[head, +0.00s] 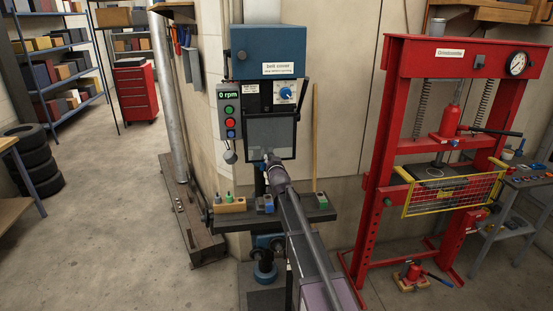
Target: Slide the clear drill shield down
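The drill press has a blue head (268,52) and stands against the wall near the middle of the head view. The clear drill shield (270,130) is a see-through panel in a dark frame below the head, in front of the spindle area. My arm reaches up from the bottom right, and my gripper (268,158) is at the shield's lower edge in the picture. I cannot tell whether it touches the shield. Its fingers are too small and partly hidden to show whether they are open.
A control box (229,110) with a "0 rpm" display and buttons is left of the shield. The drill table (318,213) carries small blocks and a vise-like item. A red shop press (395,150) with a yellow guard (455,193) stands at right. Open floor (120,250) lies left.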

